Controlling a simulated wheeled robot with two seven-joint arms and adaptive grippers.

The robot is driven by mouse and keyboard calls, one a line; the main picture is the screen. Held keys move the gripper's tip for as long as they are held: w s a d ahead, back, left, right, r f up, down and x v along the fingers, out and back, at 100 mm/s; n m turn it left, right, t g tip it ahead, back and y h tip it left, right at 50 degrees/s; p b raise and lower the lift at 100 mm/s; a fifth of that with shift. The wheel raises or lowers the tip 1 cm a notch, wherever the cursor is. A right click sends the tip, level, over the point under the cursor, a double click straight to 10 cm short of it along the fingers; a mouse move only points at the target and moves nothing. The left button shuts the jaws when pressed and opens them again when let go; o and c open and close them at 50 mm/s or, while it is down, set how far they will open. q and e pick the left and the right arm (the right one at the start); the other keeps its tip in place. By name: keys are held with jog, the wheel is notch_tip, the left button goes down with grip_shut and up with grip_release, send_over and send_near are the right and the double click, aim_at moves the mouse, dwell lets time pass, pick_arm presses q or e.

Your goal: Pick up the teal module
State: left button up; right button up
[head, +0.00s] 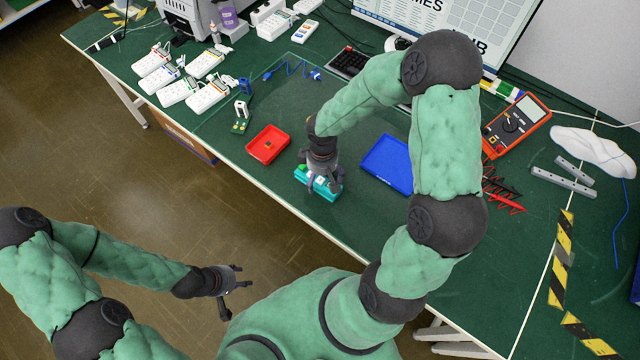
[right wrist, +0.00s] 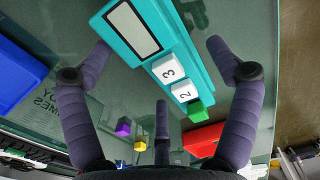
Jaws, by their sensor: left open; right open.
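The teal module (head: 318,182) lies on the green bench near its front edge. In the right wrist view the teal module (right wrist: 166,52) shows a blank pale panel, white keys marked 3 and 2, and a green key (right wrist: 200,111). My right gripper (head: 322,186) is above the module, pointing down. In the right wrist view its fingers (right wrist: 160,60) are spread, with the module between and beyond them; I cannot tell whether they touch it. My left gripper (head: 238,280) is open and empty, over the floor in front of the bench.
A red tray (head: 254,153) lies left of the module, and a blue tray (head: 376,166) lies right of it. Several white devices (head: 182,77) stand at the back left. An orange multimeter (head: 524,118) lies at the right.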

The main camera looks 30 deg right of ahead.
jog(key=shift+f, duration=0.25)
jog(key=c, duration=1.3)
jog(key=shift+r, duration=0.15)
